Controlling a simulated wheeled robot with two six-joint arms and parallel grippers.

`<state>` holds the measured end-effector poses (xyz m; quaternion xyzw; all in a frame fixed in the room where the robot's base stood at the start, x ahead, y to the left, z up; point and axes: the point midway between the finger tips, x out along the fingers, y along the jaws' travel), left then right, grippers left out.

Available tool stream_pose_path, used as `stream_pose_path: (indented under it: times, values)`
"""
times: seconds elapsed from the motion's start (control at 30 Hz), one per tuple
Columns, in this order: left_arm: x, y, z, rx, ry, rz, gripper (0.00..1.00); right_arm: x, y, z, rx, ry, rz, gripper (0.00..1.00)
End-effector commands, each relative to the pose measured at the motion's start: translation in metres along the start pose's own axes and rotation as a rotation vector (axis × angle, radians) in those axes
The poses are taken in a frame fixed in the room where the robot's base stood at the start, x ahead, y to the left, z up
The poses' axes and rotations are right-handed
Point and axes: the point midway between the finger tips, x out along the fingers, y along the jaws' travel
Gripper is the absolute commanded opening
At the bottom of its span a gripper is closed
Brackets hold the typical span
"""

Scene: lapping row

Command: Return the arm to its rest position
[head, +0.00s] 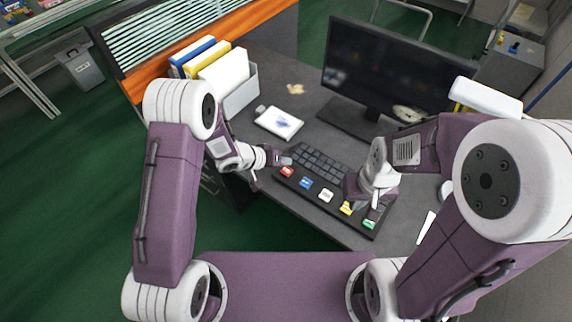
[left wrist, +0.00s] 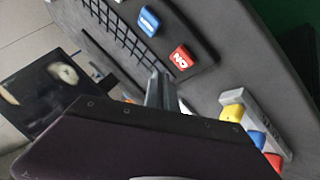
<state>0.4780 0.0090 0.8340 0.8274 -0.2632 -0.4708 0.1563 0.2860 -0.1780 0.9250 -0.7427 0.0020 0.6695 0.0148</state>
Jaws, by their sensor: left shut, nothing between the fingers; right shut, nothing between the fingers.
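My left arm reaches in from the left, and its gripper (head: 284,160) is shut and empty beside the red button (head: 287,171) at the left end of a black button panel (head: 315,203). In the left wrist view its closed fingers (left wrist: 161,90) point towards the desk, close to the red button (left wrist: 180,58), which carries white lettering. I cannot tell whether they touch anything. My right gripper (head: 373,204) is shut and empty over the panel's right part, near the yellow button (head: 346,208) and green button (head: 369,224). My right arm partly hides the desk.
The dark desk holds a keyboard (head: 325,165), a monitor (head: 385,70), a white tablet-like item (head: 279,123) and a grey file holder (head: 241,95) with binders. Blue (head: 305,183) and white (head: 326,195) buttons sit between my grippers. Green floor lies left.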

Motion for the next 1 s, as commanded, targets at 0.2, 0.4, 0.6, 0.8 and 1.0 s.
stream_pose_path:
  times: [0.2, 0.4, 0.6, 0.8, 1.0]
  values:
    - [-0.020, 0.015, -0.015, -0.001, -0.001, 0.000, 0.00, -0.034, -0.001, -0.004, 0.000, 0.000, 0.000, 0.00]
    - [-0.020, 0.015, -0.015, 0.000, 0.000, 0.001, 0.00, -0.035, -0.001, -0.004, 0.000, 0.000, 0.000, 0.00]
    - [-0.020, 0.015, -0.015, 0.000, 0.000, 0.001, 0.00, -0.035, -0.001, -0.004, 0.000, 0.000, 0.000, 0.00]
    - [-0.022, 0.014, -0.018, 0.000, 0.006, -0.001, 0.00, -0.035, -0.001, -0.004, 0.000, 0.000, 0.000, 0.00]
    - [-0.082, 0.037, -0.098, 0.034, 0.196, -0.024, 0.00, -0.035, -0.001, -0.004, 0.000, 0.000, 0.000, 0.00]
